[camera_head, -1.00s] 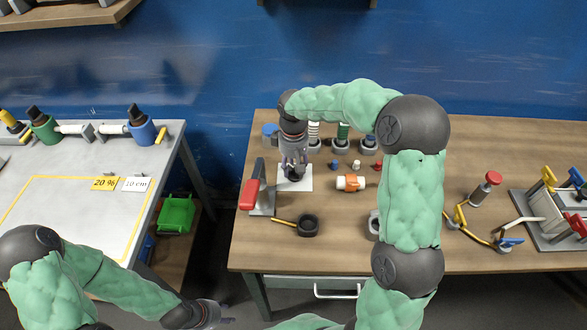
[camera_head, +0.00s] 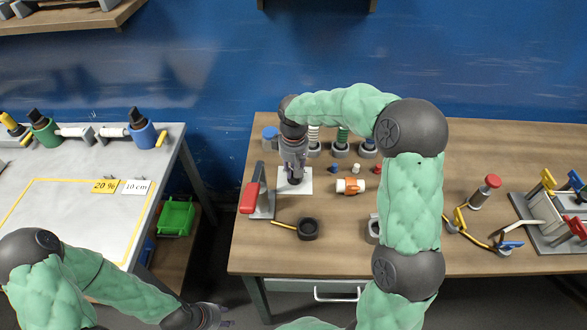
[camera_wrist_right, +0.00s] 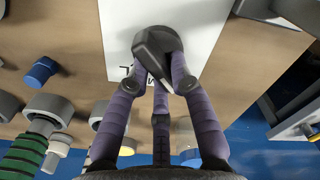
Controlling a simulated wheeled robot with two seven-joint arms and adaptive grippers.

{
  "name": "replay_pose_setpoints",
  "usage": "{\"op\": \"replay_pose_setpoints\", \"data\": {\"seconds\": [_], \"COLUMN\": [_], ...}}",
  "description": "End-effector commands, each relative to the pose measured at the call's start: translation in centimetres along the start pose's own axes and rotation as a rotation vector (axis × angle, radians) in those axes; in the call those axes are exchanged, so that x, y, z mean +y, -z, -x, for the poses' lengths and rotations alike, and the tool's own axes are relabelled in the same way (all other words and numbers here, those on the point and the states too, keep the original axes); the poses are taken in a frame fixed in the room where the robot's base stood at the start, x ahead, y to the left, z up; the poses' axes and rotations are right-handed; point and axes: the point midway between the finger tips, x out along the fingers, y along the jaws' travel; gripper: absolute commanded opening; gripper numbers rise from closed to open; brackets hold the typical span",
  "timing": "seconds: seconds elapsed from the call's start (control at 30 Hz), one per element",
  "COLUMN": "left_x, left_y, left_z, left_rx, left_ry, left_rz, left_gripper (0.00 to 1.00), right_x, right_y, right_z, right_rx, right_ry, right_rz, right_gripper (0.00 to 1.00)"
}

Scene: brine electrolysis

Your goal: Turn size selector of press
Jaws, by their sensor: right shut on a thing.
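The size selector is a dark grey knob (camera_wrist_right: 158,45) on a white plate (camera_wrist_right: 120,25) with black letters, partly covered, in the right wrist view. My right gripper (camera_wrist_right: 160,70) has its purple fingers closed around the knob. In the head view the right gripper (camera_head: 294,172) points down over the white plate (camera_head: 306,183) and mostly hides the knob. Beside it on the left stands the press with a red handle (camera_head: 250,197) and a grey base. My left gripper (camera_head: 215,318) is low at the bottom edge, away from the table; its fingers are too unclear to judge.
On the wooden table (camera_head: 340,240), an orange and white fitting (camera_head: 350,186) lies right of the plate. Several coil holders stand behind. A lever fixture (camera_head: 550,215) is at far right.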

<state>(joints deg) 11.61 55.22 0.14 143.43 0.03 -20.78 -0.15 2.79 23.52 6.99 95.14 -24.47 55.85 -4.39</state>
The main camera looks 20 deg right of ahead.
Motion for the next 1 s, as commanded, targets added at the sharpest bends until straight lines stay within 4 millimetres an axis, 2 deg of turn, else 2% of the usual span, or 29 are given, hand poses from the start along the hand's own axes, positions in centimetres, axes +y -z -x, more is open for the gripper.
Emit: {"op": "replay_pose_setpoints", "data": {"seconds": [0.7,1.0], "left_x": [0.9,1.0], "left_y": [-0.1,-0.1], "left_z": [2.5,2.8], "left_rx": [0.000,0.000], "left_ry": [0.000,0.000], "left_rz": [0.000,0.000], "left_gripper": [0.40,0.40], "right_x": [0.5,0.5], "right_y": [-0.5,-0.6], "right_z": [0.0,0.0], "right_rx": [-0.002,-0.002], "right_ry": [0.000,0.000], "right_rz": [-0.543,-0.684], "right_gripper": [0.00,0.00]}}
